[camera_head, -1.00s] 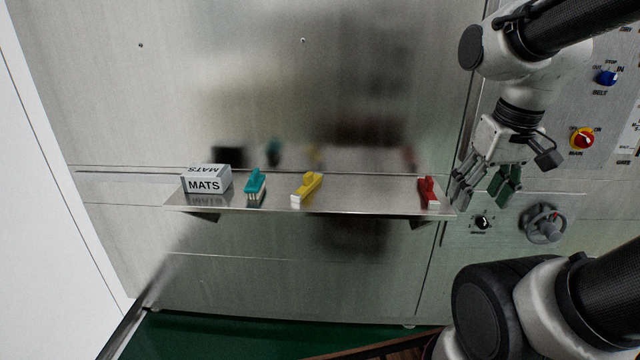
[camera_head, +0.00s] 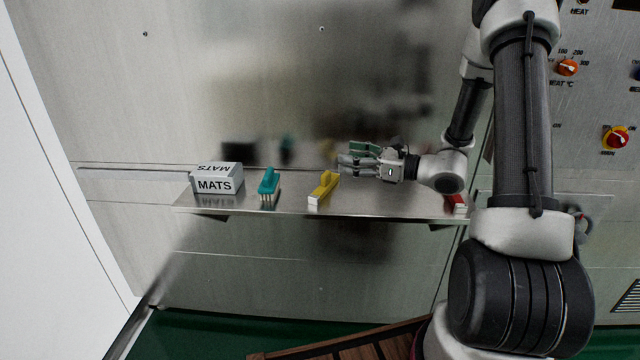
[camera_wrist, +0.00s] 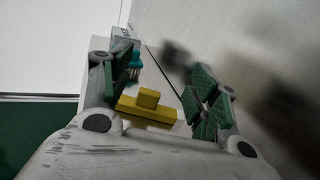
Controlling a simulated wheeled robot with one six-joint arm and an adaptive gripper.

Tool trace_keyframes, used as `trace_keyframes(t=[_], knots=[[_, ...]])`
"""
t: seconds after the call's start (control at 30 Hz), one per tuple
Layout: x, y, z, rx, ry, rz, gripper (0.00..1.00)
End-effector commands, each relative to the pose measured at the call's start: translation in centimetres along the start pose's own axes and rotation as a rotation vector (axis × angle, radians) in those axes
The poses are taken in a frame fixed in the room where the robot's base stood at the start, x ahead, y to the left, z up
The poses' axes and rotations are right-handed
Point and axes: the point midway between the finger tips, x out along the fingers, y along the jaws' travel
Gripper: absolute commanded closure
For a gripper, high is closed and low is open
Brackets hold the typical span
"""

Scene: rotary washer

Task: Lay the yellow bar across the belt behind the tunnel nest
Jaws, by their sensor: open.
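The yellow bar (camera_head: 324,188) lies on a steel shelf (camera_head: 388,198), with a raised block on its top. In the wrist view the yellow bar (camera_wrist: 147,108) shows between and beyond my two fingers. My gripper (camera_head: 350,160) is open and empty, just right of the bar and close to it in the head view. In the wrist view my gripper (camera_wrist: 160,90) has its green pads apart on either side of the bar, not closed on it. The belt and the tunnel nest are not in view.
A teal brush (camera_head: 268,185) and a MATS box (camera_head: 216,180) stand left of the bar. A red item (camera_head: 456,203) sits at the shelf's right end, partly hidden by my arm. A steel wall backs the shelf. Control knobs (camera_head: 615,138) are on the right.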

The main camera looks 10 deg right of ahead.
Motion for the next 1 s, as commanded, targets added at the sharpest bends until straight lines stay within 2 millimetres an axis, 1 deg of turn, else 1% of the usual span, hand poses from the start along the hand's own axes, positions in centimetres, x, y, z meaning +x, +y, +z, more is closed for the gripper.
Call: trace_keyframes(t=[0.07, 0.13, 0.4, 0.5, 0.77, 0.9, 1.0], knots=[[0.2, -0.6, 0.5, 0.028, -0.034, -0.028, 0.39], [0.3, -0.5, -0.2, 0.047, -0.038, -0.022, 0.39], [0.5, -0.2, -5.9, 0.048, -0.036, -0.02, 0.39], [0.5, -0.1, -7.4, 0.045, -0.035, -0.02, 0.39], [2.9, 0.0, -7.0, 0.04, -0.036, -0.015, 0.39], [5.4, -0.1, -6.9, 0.039, -0.035, -0.015, 0.39], [7.0, -0.1, -6.9, 0.04, -0.035, -0.016, 0.39]])
